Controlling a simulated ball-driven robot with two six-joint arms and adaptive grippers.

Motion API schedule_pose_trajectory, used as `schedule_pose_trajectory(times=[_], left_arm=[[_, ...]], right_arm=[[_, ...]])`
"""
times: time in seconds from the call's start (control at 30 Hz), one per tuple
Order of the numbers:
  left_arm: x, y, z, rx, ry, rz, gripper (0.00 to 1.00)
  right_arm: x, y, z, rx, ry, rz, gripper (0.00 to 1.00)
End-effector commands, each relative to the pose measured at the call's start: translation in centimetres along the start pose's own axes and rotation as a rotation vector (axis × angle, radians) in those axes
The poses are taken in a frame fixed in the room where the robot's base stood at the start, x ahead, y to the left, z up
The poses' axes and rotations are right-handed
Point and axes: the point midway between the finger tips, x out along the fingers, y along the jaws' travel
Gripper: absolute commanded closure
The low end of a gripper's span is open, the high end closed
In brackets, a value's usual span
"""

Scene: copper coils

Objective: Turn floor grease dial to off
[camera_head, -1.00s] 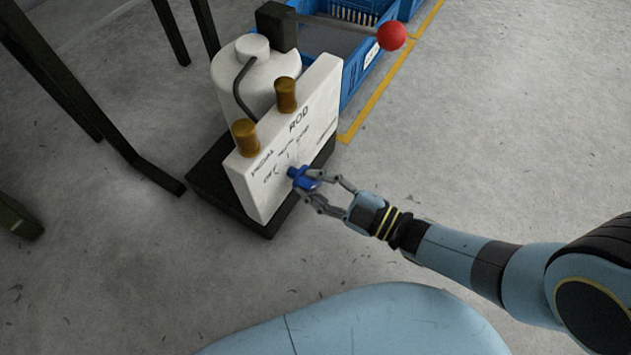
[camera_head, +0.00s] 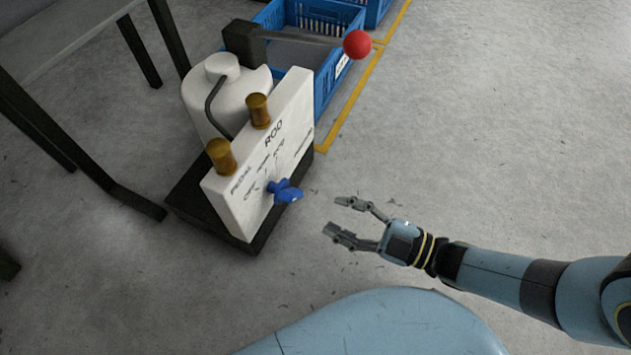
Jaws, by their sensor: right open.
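The blue dial (camera_head: 286,191) sits on the front of a white panel (camera_head: 262,160) with printed labels; the markings around it are too small to read surely, and I cannot tell which one it points to. The panel belongs to a grease unit with a white tank (camera_head: 222,98) and two brass caps on top, on a black base (camera_head: 190,198). My right gripper (camera_head: 332,216) is open and empty, to the right of the dial and apart from it, its fingers pointing left toward the panel. My left gripper is not in view.
A lever with a red ball (camera_head: 357,44) reaches right above the unit. Blue crates (camera_head: 327,92) stand behind it, beside a yellow floor line (camera_head: 350,101). Dark table legs (camera_head: 78,160) stand at the left. The floor on the right is clear.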

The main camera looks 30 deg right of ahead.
Motion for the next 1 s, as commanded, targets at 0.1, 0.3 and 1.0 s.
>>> schedule_pose_trajectory(times=[0.1, 0.3, 1.0], left_arm=[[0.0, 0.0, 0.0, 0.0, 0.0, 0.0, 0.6], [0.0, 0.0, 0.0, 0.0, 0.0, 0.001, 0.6], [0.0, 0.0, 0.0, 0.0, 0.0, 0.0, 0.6]], right_arm=[[-1.8, 0.0, 0.1, 0.0, -0.002, -0.001, 0.6], [-2.8, 0.0, 0.0, -0.001, 0.001, 0.001, 0.6], [-5.5, -2.2, -1.5, 0.031, -0.021, -0.019, 0.6]])
